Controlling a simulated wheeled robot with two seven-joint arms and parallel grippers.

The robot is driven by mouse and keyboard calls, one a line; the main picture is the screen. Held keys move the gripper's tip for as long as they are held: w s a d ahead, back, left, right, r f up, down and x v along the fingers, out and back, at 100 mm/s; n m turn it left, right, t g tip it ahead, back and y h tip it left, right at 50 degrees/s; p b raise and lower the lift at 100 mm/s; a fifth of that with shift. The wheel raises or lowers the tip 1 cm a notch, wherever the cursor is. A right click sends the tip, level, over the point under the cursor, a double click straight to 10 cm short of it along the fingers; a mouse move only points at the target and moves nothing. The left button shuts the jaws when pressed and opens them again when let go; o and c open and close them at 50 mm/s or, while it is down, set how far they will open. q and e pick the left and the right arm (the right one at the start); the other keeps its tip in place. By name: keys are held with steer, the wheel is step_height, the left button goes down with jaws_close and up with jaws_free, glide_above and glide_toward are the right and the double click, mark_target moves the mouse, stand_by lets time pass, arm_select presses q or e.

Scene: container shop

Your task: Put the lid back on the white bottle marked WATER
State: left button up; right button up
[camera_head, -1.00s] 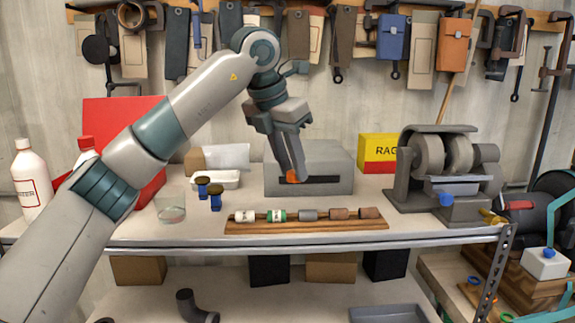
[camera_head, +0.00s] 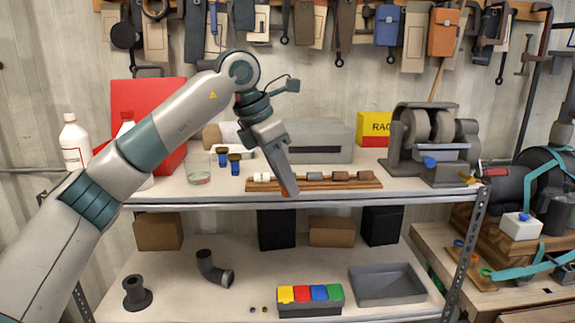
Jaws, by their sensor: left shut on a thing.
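A white bottle (camera_head: 75,143) with a dark-bordered label stands at the left end of the bench. A second white bottle (camera_head: 127,124) stands behind my left arm, mostly hidden. I cannot read WATER on either. My left gripper (camera_head: 289,188) hangs in front of the wooden rack, pointing down, well right of the bottles. My right gripper is out of view.
The wooden rack (camera_head: 376,184) holds several small cylinders, partly hidden by my gripper. A glass (camera_head: 198,168) and two blue-bodied objects (camera_head: 235,162) stand left of it. A grey box (camera_head: 325,140) and grinder (camera_head: 432,135) stand behind and right. A grey tray (camera_head: 386,284) is below.

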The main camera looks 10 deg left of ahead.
arm_select(q)
steer(key=s+a+f+m+g+y, duration=0.1)
steer(key=s+a+f+m+g, duration=0.1)
steer(key=s+f+m, duration=0.9)
steer(key=s+a+f+m+g+y, duration=0.2)
steer(key=s+f+m+g, duration=0.3)
steer(key=s+f+m, duration=0.7)
step_height(320, 180, down, 5)
steer(key=shift+s+a+f+m+y, duration=0.25)
steer(key=shift+a+m, duration=0.55)
steer(key=shift+m, duration=0.4)
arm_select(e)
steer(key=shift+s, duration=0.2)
arm_select(q)
steer(key=shift+w, duration=0.15)
